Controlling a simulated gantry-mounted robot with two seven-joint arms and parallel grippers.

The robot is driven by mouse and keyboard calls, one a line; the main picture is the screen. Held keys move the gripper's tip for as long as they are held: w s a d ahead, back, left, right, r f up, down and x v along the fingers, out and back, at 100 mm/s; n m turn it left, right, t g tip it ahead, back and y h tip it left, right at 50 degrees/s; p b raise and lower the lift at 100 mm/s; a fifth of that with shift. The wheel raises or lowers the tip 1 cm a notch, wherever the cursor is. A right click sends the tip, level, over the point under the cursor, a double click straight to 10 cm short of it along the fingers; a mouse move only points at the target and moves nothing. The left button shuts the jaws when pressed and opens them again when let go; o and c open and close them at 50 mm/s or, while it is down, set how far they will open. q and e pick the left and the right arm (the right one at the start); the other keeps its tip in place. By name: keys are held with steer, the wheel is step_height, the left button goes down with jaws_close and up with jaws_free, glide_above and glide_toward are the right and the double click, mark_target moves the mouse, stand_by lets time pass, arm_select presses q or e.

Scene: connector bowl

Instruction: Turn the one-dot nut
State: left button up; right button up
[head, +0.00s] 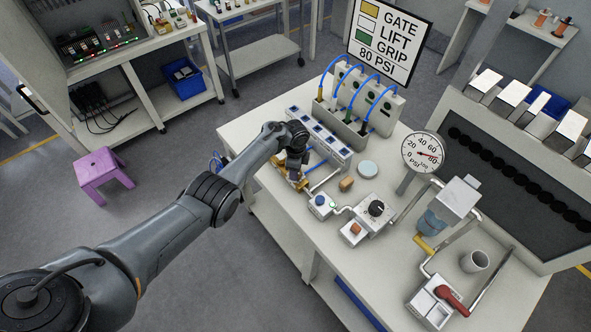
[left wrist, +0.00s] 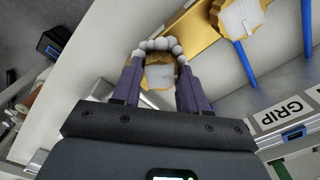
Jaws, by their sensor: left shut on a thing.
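My left gripper (head: 297,177) reaches down at the left part of the white table, beside the blue-and-white strip. In the left wrist view its two fingers (left wrist: 160,68) are shut on a brass nut (left wrist: 158,75) with a pale flat face, one finger on each side. A second brass nut (left wrist: 240,17) with a pale face sits apart, at the top right. No dots can be made out on either nut, so I cannot tell which is the one-dot nut. In the head view the gripper mostly hides the brass parts. My right gripper is not in view.
A grey block with blue hoses (head: 366,100) stands behind the gripper. A GRIP label (left wrist: 283,112) is close by.

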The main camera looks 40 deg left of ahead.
arm_select(q)
steer(key=m+b, duration=0.2)
steer(key=m, duration=0.3)
steer(key=shift+f+m, duration=0.1)
steer(key=shift+m, duration=0.2)
steer(key=m+b, duration=0.1)
steer(key=m, duration=0.2)
steer(key=shift+m+b, duration=0.65)
steer(key=shift+m, duration=0.25)
steer(key=o, duration=1.1)
steer(key=shift+c, duration=0.2)
